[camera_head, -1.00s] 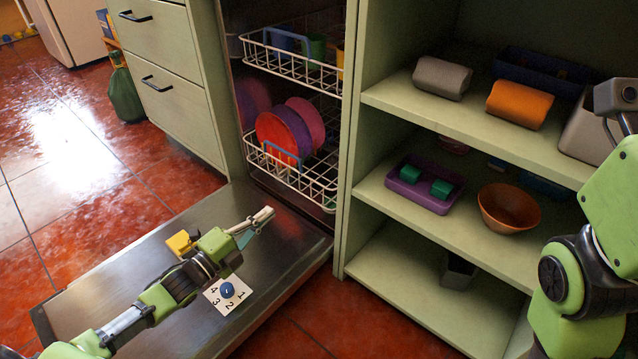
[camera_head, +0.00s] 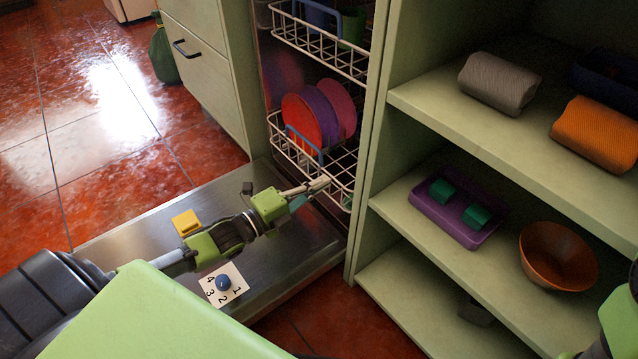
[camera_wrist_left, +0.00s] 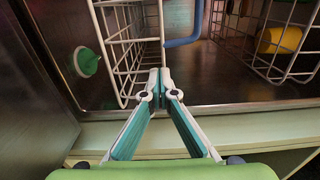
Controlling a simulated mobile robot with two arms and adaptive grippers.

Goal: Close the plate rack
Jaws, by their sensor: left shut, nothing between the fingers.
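The plate rack, a white wire lower rack (camera_head: 281,141) with a blue handle (camera_head: 305,142), sits at the opening of the dishwasher. It holds red and purple plates (camera_head: 303,120). My left gripper (camera_head: 325,182) is shut and empty, its tips at the rack's front right part above the open door. In the left wrist view, the closed fingertips (camera_wrist_left: 160,78) are right by white rack wires (camera_wrist_left: 124,45), with a blue handle (camera_wrist_left: 184,42) just beyond. I cannot tell whether they touch.
The dishwasher door (camera_head: 140,228) lies open flat, with a yellow block (camera_head: 187,222) and a numbered dial (camera_head: 223,283) on it. An upper wire rack (camera_head: 318,43) is above. Shelves (camera_head: 440,105) with a purple tray (camera_head: 455,218) and bowl (camera_head: 558,256) stand close on the right.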

